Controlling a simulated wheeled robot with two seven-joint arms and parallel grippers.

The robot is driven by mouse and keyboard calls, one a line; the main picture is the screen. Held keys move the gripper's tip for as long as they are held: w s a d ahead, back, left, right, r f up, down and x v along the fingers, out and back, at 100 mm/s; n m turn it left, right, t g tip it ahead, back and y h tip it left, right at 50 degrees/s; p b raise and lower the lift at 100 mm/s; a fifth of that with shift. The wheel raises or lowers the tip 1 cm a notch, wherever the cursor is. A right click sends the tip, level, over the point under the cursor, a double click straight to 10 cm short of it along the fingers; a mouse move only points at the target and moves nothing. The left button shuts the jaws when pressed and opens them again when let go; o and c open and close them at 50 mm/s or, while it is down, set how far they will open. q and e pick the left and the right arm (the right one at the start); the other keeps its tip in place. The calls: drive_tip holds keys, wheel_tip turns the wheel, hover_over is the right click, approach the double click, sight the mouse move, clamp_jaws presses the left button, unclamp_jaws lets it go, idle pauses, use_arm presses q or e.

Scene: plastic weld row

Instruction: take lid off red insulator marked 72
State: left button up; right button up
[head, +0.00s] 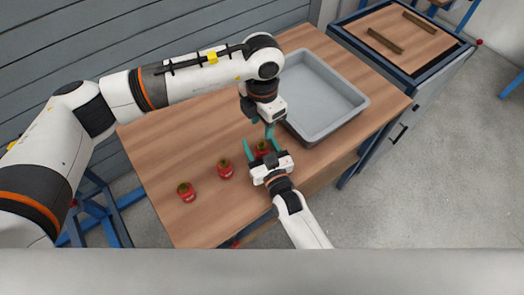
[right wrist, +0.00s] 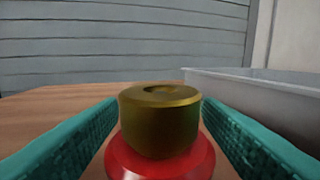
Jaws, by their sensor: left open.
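A red insulator with a brass-coloured lid (head: 263,148) stands upright near the table's front edge; its marking cannot be read. In the right wrist view the lid (right wrist: 160,120) sits on top of the red body (right wrist: 160,165). My right gripper (head: 261,146) is open, its teal fingers on either side of this insulator with gaps visible. My left gripper (head: 268,130) is open and points down just behind and above the same insulator, apart from the lid. Two more lidded red insulators stand to the left, one in the middle (head: 225,169) and one farthest left (head: 187,192); their numbers are unreadable.
A grey tray (head: 350,107) stands on the wooden table (head: 160,150) behind and right of the grippers. A side bench (head: 405,35) with brown bars is at the upper right. The left part of the table is clear behind the insulators.

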sight(262, 144)
clamp_jaws()
use_arm(q)
drive_tip(key=m, duration=1.4)
drive_tip(key=shift+m, duration=0.4)
drive_tip(key=m, duration=0.4)
drive_tip(key=shift+m, duration=0.3)
drive_tip(key=m, duration=0.4)
drive_tip(key=shift+m, duration=0.3)
drive_tip(key=m, duration=0.7)
drive_tip(key=shift+f+m, duration=0.3)
drive_tip(key=shift+f, duration=3.75)
